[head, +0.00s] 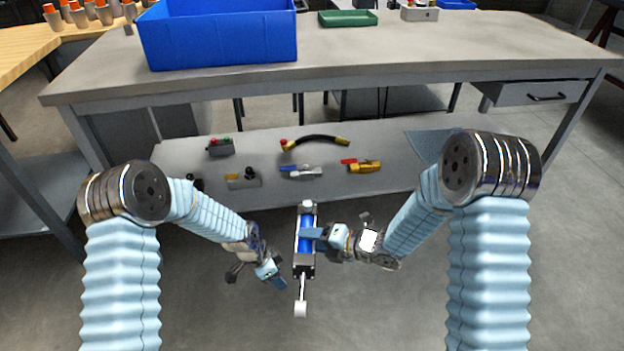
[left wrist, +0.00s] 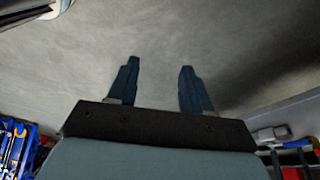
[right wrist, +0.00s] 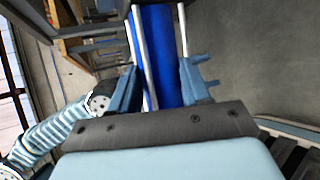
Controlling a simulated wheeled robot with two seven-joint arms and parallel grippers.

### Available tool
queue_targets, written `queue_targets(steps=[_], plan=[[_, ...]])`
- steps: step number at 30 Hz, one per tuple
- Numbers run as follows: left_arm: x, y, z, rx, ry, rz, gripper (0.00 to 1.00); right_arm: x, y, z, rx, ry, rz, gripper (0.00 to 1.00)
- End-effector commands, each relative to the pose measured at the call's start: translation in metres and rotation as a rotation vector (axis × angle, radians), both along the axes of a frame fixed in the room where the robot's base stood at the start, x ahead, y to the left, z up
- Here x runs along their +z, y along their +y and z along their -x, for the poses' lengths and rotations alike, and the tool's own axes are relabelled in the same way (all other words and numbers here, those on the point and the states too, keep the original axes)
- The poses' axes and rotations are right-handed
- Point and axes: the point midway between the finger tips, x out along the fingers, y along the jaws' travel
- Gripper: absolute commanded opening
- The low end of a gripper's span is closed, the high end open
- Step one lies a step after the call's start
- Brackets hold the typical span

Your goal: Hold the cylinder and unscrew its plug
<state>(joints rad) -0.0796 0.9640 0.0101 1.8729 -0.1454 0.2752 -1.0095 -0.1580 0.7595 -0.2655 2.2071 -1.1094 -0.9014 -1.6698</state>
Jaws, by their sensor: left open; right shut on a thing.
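The cylinder (head: 305,236) has a blue barrel, dark end blocks and a silver rod pointing down toward me. It is held upright in the picture, in front of the low shelf. A grey piece, possibly the plug (head: 307,205), shows at its top end. My right gripper (head: 316,236) is shut on the blue barrel from the right; the barrel (right wrist: 165,55) also shows between its fingers in the right wrist view. My left gripper (head: 277,274) is open and empty, to the left of the cylinder's lower end and apart from it. In the left wrist view its fingers (left wrist: 158,88) have only grey floor beyond them.
A low shelf (head: 275,205) holds several valves and fittings and a black hose (head: 318,137). The grey workbench (head: 380,50) behind carries a large blue bin (head: 220,38) and a green tray (head: 347,18). The space around the left gripper is clear.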

Motion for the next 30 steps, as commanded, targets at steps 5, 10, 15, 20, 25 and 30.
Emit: queue_targets(steps=[5,10,15,20,25,30], plan=[[0.065,-0.027,-0.079,-0.595,-0.198,-0.105,0.5,0.003,0.001,-0.001,0.001,-0.007,-0.005,0.0],[0.145,-0.049,-0.129,-1.123,-0.326,-0.223,0.5,0.004,0.001,-0.001,0.001,-0.007,-0.005,0.0],[0.217,-0.078,-0.134,-1.529,-0.338,-0.284,0.5,0.004,0.001,-0.001,0.001,-0.007,-0.005,0.0],[0.254,-0.099,-0.116,-1.726,-0.291,-0.268,0.5,0.003,0.001,-0.001,0.001,-0.007,-0.005,0.0],[0.263,-0.106,-0.107,-1.801,-0.269,-0.255,0.5,0.004,0.001,-0.001,0.001,-0.007,-0.005,0.0],[0.24,-0.105,-0.106,-1.805,-0.265,-0.253,0.5,0.004,0.001,-0.001,0.001,-0.007,-0.005,0.0]])
